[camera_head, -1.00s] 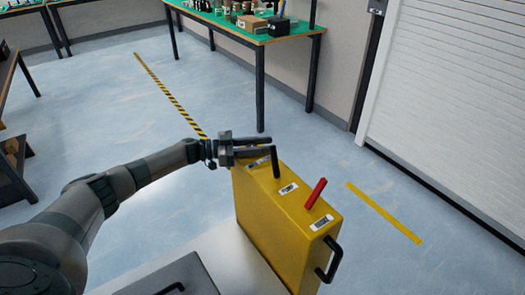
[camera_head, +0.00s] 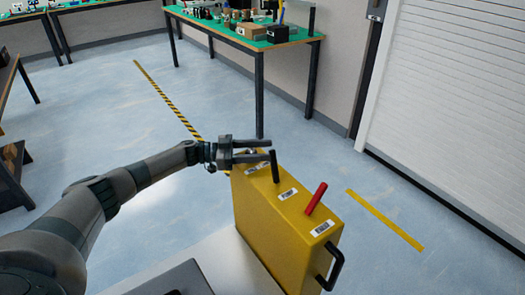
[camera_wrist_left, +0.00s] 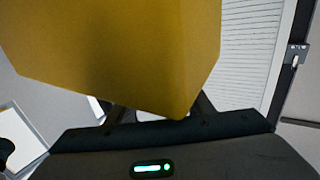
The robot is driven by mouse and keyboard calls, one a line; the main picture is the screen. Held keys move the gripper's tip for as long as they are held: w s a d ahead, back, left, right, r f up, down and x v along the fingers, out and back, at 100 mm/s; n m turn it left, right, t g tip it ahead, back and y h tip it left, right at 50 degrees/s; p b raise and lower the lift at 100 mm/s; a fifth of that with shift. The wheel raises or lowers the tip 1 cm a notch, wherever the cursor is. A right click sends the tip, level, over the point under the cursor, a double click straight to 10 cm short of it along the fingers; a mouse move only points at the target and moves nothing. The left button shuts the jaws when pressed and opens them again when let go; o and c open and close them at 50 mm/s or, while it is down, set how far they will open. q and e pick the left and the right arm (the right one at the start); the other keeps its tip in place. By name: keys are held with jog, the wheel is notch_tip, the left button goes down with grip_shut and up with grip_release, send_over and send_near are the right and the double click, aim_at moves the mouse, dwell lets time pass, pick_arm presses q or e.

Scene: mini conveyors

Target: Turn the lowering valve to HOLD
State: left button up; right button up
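A yellow box (camera_head: 275,238) stands upright in front of me. Its top carries a black lever (camera_head: 274,166), a red lever (camera_head: 316,198) leaning right, and small white labels too small to read. I cannot tell which control is the lowering valve. A small round part (camera_head: 250,151) shows at the far end, partly behind my fingers. My left gripper (camera_head: 270,149) is open above this far end, its fingertips close by the black lever's top; contact is unclear. In the left wrist view a yellow face (camera_wrist_left: 120,50) fills the upper part, in front of the parted fingers. My right gripper is not in view.
A black handle (camera_head: 333,268) sticks out of the box's near end. The box stands by a light surface (camera_head: 228,262). A green-topped workbench (camera_head: 240,38) with goods stands behind, and a white shutter (camera_head: 450,90) is at right. Open floor lies around.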

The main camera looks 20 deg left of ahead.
pick_arm(q)
jog(key=shift+s+a, duration=0.2)
jog(key=shift+a, duration=0.25)
jog(key=b+v, duration=0.3)
jog(key=v, duration=1.3)
jog(key=shift+a, duration=0.2)
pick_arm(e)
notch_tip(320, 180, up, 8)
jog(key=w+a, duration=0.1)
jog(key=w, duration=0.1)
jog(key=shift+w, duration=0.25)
pick_arm(q)
jog(key=shift+r, duration=0.1)
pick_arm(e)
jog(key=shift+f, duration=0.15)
pick_arm(q)
notch_tip(320, 180, up, 10)
jog(key=p, duration=0.9)
jog(key=shift+p, duration=0.3)
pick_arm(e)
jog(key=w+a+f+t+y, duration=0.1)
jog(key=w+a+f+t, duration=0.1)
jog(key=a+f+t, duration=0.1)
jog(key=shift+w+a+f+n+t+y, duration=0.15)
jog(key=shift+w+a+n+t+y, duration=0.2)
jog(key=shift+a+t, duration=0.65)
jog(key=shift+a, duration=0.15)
